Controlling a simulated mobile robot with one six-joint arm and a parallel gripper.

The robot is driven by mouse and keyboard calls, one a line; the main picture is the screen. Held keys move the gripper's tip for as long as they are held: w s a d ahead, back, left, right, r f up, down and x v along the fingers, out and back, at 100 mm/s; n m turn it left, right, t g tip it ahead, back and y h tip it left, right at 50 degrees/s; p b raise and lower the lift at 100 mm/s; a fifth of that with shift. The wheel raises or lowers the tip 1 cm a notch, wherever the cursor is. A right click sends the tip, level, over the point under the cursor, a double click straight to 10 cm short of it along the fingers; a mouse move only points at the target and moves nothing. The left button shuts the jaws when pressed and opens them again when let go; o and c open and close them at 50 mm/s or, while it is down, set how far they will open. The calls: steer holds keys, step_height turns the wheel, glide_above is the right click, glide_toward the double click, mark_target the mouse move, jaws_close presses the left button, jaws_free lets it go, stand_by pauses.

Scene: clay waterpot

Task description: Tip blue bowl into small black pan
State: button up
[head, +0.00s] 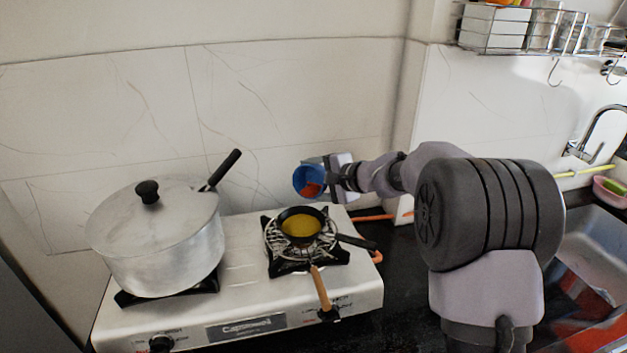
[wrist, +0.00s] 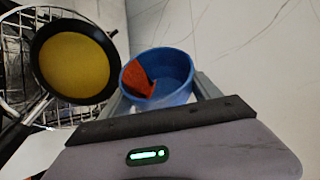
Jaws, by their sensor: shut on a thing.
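The blue bowl (head: 307,180) is in my gripper (head: 328,178), held above and just behind the small black pan. It is tilted, with its open side showing toward the head camera. An orange-red piece (head: 311,189) lies inside it; it also shows in the wrist view (wrist: 138,80). In the wrist view the bowl (wrist: 172,72) sits between my gripper's fingers (wrist: 165,92). The small black pan (head: 301,225) rests on the right burner with yellow contents in it.
A large lidded metal pot (head: 160,240) stands on the left of the stove (head: 240,285). The pan's handle points right, and a wooden handle (head: 321,288) sticks out in front. The tiled wall (head: 290,110) is close behind. A sink (head: 590,250) is at right.

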steer(key=shift+f+b, duration=0.1)
steer(key=shift+b, duration=0.45)
steer(key=shift+s+a+n+b, duration=0.15)
steer(key=shift+n+b, duration=0.25)
steer(key=shift+b, duration=1.3)
steer(key=shift+r+t+b, duration=0.3)
steer(key=shift+r+b, duration=0.05)
steer(key=shift+b, duration=0.1)
steer(key=shift+s+n+t+h+b, duration=0.15)
steer(key=shift+n+t+h+b, duration=0.15)
steer(key=shift+b, duration=1.25)
steer(key=shift+s+a+r+n, duration=0.15)
steer(key=shift+r+n, duration=0.1)
steer(key=shift+n, duration=0.05)
steer(key=shift+s+a+r+n+t, duration=0.15)
steer(key=shift+n+t, duration=0.15)
steer(key=shift+t, duration=0.2)
steer(key=shift+s+r+n+t, duration=0.15)
steer(key=shift+s+n+t, duration=0.05)
steer(key=shift+n+t, duration=0.25)
